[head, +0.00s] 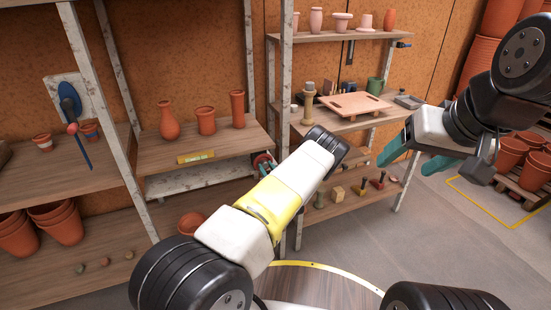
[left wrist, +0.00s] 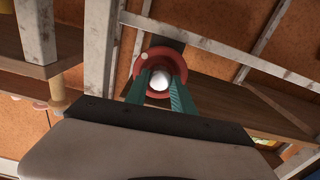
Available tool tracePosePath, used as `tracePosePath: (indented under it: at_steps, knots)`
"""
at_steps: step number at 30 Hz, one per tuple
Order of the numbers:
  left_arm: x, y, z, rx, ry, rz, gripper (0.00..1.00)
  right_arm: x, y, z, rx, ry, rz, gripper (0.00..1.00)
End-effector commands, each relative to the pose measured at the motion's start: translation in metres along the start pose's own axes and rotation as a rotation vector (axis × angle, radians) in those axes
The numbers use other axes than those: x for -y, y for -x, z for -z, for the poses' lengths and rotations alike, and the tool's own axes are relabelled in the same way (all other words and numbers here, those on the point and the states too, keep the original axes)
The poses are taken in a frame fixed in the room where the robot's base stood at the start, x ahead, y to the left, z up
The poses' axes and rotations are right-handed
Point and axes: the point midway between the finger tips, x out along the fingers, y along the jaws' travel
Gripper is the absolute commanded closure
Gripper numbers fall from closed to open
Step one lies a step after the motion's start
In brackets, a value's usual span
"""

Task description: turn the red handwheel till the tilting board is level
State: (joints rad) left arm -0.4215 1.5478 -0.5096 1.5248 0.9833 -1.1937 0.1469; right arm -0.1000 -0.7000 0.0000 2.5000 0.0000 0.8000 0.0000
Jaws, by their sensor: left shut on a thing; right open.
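The red handwheel (left wrist: 176,58) faces the left wrist view, with a pale hub in its middle. My left gripper (left wrist: 160,84) has its two teal fingers at the wheel, one on each side of the hub, shut on it. In the head view my own left arm hides most of the handwheel (head: 262,160). The tilting board (head: 225,143) carries three terracotta vases and a yellow spirit level (head: 196,157) at its front. The level's bubble is too small to read, so I cannot tell the board's tilt. My right gripper (head: 412,160) is open and empty at the right.
Metal posts (head: 285,110) stand close to my left arm. A shelf at the right holds a wooden board (head: 352,104) and a bottle-shaped piece (head: 308,102). Small items lie on the lower shelf. Pots (head: 515,155) stand at the far right. The floor (head: 440,240) at the right is clear.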

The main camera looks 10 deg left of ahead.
Motion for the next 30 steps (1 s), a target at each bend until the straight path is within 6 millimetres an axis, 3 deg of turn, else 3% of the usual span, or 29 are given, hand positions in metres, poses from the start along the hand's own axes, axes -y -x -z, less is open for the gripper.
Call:
tracePosePath:
  at_steps: [8, 9, 12, 23, 30]
  knots:
    - [0.000, 0.001, -0.001, 0.001, 0.000, -0.001, 1.00, 0.000, 0.000, 0.000, 0.000, 0.000, 0.000, 0.31]
    - [0.000, 0.001, -0.001, 0.001, 0.000, -0.001, 0.64, 0.000, 0.000, 0.000, 0.000, 0.000, 0.000, 0.31]
    - [0.000, 0.001, -0.001, 0.001, 0.000, -0.001, 0.49, 0.000, 0.000, 0.000, 0.000, 0.000, 0.000, 0.31]
    - [0.000, 0.005, -0.001, 0.002, 0.001, 0.000, 0.49, 0.000, 0.000, 0.000, 0.000, 0.000, 0.000, 0.31]
    - [-0.001, 0.044, -0.001, 0.002, 0.000, -0.002, 0.49, 0.000, 0.000, 0.000, 0.000, 0.000, 0.000, 0.31]
